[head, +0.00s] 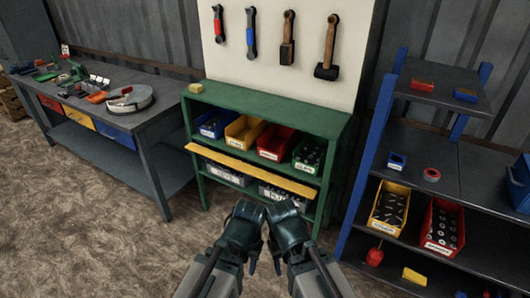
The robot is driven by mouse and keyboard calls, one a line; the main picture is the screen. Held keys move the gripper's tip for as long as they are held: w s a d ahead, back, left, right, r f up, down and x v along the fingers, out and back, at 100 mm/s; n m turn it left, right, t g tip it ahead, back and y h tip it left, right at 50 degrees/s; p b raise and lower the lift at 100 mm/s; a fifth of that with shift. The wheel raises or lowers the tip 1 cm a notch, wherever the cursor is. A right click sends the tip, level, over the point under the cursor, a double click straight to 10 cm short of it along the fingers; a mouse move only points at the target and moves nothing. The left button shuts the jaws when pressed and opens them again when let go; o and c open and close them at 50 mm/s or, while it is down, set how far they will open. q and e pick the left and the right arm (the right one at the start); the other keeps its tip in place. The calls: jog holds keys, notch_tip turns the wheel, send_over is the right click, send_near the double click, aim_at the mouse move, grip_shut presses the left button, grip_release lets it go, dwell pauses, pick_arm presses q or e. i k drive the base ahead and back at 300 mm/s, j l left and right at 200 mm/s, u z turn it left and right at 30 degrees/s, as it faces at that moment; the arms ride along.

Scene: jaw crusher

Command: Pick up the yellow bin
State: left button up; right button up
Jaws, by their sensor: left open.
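One yellow bin (245,131) stands on the upper shelf of the green rack, between a blue bin (213,123) and a red bin (276,143). Another yellow bin (389,207), filled with dark parts, stands on the blue-framed rack at the right. My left gripper (243,234) is open and empty, low in front of the green rack. My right gripper (286,226) is close beside it; its jaws are too dark to read. Both are apart from the bins.
The green rack (268,108) has a yellow strip (251,172) across its front. A green bin (309,155) sits beside the red one. A workbench (128,118) stands left, and the blue-framed rack (370,150) right. Brown floor (90,235) is clear at the left.

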aim_at(244, 131)
jog(key=i+j+z, duration=0.3)
jog(key=i+j, duration=0.2)
jog(key=i+j+z, duration=0.15)
jog(key=j, duration=0.25)
jog(key=i+j+z, duration=0.3)
jog(key=i+j, duration=0.15)
jog(key=j, duration=0.3)
jog(key=i+j+z, duration=0.15)
jog(key=j, duration=0.25)
